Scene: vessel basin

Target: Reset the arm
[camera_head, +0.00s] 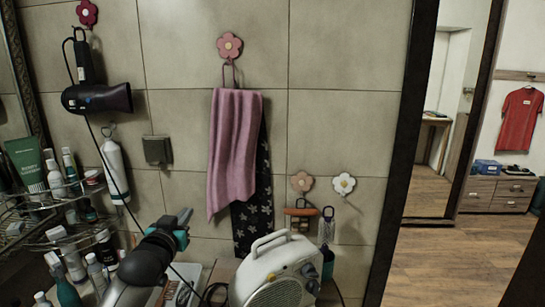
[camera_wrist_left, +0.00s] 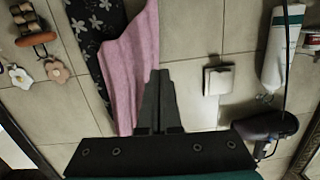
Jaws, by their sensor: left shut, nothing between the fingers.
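My left arm comes in from the bottom of the head view, and its gripper (camera_head: 184,217) is raised in front of the tiled wall, left of the hanging pink towel (camera_head: 235,150). In the left wrist view, which looks upside down, the left gripper's dark fingers (camera_wrist_left: 158,77) are together with nothing between them. They overlap the edge of the pink towel (camera_wrist_left: 130,70) in that picture, and I cannot tell the distance. My right gripper is in neither view.
A white heater-like appliance (camera_head: 275,270) stands just right of my left arm. A wire rack (camera_head: 40,235) with several bottles is at the left. A hair dryer (camera_head: 97,98) hangs above it, its cord running down near my arm. A doorway opens at the right.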

